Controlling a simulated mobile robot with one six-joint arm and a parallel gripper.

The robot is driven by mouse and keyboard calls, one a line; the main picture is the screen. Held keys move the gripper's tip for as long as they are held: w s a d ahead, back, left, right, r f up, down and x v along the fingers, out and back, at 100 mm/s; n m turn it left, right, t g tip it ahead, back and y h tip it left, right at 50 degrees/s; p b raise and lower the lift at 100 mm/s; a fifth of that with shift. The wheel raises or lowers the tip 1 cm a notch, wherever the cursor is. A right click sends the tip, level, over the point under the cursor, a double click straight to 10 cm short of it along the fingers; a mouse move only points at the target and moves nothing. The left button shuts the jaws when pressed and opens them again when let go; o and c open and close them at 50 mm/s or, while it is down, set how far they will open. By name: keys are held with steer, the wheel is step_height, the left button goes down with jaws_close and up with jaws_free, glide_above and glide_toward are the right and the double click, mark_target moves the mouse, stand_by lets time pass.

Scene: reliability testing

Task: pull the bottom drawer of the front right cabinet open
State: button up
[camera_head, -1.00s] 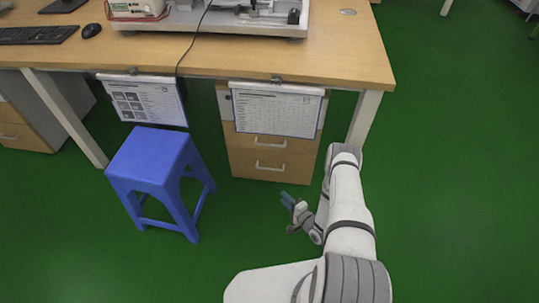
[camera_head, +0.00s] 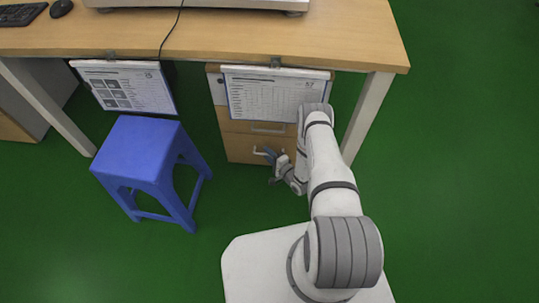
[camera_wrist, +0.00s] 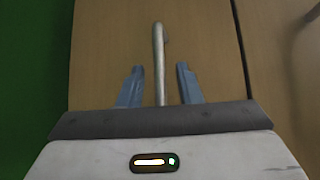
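The front right cabinet (camera_head: 236,146) stands under the desk, with wooden drawer fronts. Its bottom drawer (camera_head: 240,156) looks closed and carries a pale bar handle (camera_head: 260,152). My gripper (camera_head: 268,154) is at this handle in the head view, and its fingers partly cover the handle's right side. In the wrist view the handle (camera_wrist: 159,62) runs between the two blue fingers of my gripper (camera_wrist: 158,84). The fingers are apart, with a gap on each side of the bar. The upper drawer handle (camera_head: 268,129) shows just below a hanging sheet.
A blue stool (camera_head: 140,150) stands left of the cabinet. Clipped sheets (camera_head: 275,95) hang from the desk edge over the cabinet's top. A desk leg (camera_head: 366,118) stands right of my arm. Green floor (camera_head: 455,200) is clear at the right.

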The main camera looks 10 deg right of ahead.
steer(key=shift+w+a, duration=0.1)
steer(key=shift+w, duration=0.05)
steer(key=shift+c, duration=0.3)
jaws_close()
